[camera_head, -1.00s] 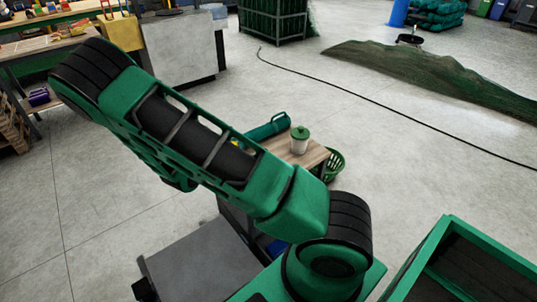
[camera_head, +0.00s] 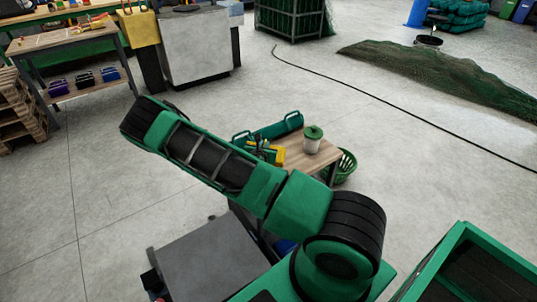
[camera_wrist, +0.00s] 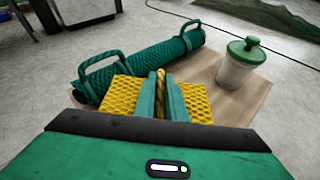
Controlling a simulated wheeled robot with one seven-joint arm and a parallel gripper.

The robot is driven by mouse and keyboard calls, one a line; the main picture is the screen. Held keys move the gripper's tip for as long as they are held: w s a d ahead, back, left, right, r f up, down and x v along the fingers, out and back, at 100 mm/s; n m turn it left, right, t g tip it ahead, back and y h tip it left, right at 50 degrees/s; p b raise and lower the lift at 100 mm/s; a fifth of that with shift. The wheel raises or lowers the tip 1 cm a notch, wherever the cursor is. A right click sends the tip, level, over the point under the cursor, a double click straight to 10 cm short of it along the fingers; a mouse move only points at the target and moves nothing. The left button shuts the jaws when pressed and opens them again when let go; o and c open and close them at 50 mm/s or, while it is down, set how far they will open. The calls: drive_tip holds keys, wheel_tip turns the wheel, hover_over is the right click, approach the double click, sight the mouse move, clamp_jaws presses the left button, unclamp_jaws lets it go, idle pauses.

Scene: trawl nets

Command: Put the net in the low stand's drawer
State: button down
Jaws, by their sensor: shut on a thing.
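The yellow mesh net (camera_wrist: 196,103) shows in the wrist view, with a twisted yellow strand between the green fingers of my gripper (camera_wrist: 162,88). My gripper is shut on it. In the head view the yellow net (camera_head: 272,154) shows beside the near left part of the wooden stand top. I cannot tell whether the net touches the stand. The low stand (camera_head: 322,156) has a light wooden top; it also shows in the wrist view (camera_wrist: 232,103). Its drawer cannot be made out. My arm hides much of the stand's front in the head view.
A green mesh roll with handles (camera_wrist: 150,66) lies along the far left of the stand top. A clear jar with a green lid (camera_wrist: 240,64) stands to its right. A dark cable (camera_head: 400,112) crosses the open floor.

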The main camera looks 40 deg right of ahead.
drive_tip(key=shift+s+d+f, duration=0.4)
drive_tip(key=shift+d+f, duration=0.2)
drive_tip(key=shift+d, duration=0.2)
drive_tip(key=shift+f, duration=1.9)
drive_tip(key=c, duration=1.8)
unclamp_jaws()
drive_tip(key=shift+a, duration=0.15)
